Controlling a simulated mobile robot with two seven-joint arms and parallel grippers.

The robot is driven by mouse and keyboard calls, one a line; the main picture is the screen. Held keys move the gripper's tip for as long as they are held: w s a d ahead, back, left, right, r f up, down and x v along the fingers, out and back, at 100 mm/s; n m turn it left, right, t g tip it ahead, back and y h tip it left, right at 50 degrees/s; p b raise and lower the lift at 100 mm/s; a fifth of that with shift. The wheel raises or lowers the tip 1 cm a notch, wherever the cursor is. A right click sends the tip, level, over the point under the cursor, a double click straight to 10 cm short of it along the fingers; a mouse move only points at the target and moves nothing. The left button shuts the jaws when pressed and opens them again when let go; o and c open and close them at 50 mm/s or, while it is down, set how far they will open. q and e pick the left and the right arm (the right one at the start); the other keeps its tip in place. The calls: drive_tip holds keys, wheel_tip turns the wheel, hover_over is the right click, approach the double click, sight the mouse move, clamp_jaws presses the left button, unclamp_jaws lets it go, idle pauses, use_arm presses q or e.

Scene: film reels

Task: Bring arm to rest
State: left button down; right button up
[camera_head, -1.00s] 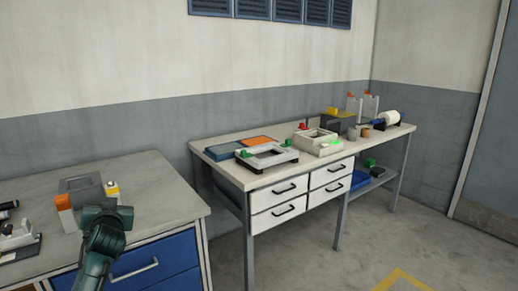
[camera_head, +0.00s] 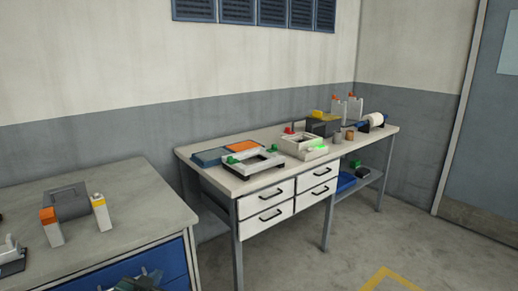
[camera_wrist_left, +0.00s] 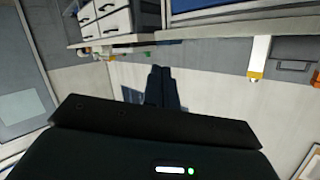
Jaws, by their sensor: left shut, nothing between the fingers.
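My left gripper (camera_wrist_left: 163,88) shows in the left wrist view as two dark fingers set together, with nothing between them. In the head view, part of my left arm shows at the bottom edge, in front of the blue drawers of the near bench (camera_head: 120,195). The arm is low, below the bench top, and most of it is cut off by the frame. My right gripper is not in view.
A grey case (camera_head: 68,203) stands on the near bench beside orange- and yellow-capped bottles (camera_head: 101,213). A far bench (camera_head: 213,170) with white drawers holds trays, frames and several small items. Open floor (camera_head: 300,270) lies in front.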

use_arm(q)
drive_tip(key=s+d+f+g+h, duration=0.1)
drive_tip(key=s+d+f, duration=0.2)
drive_tip(key=s, duration=0.6)
drive_tip(key=s+d+f+g+h, duration=0.1)
drive_tip(key=s+d+f, duration=0.3)
drive_tip(key=s, duration=0.6)
drive_tip(key=s+d+f+g, duration=0.2)
drive_tip(key=s+d, duration=0.3)
drive_tip(key=s, duration=0.4)
drive_tip(key=shift+s+d+f+n+h, duration=0.15)
drive_tip(key=shift+f+n+h, duration=0.25)
drive_tip(key=shift+f, duration=0.4)
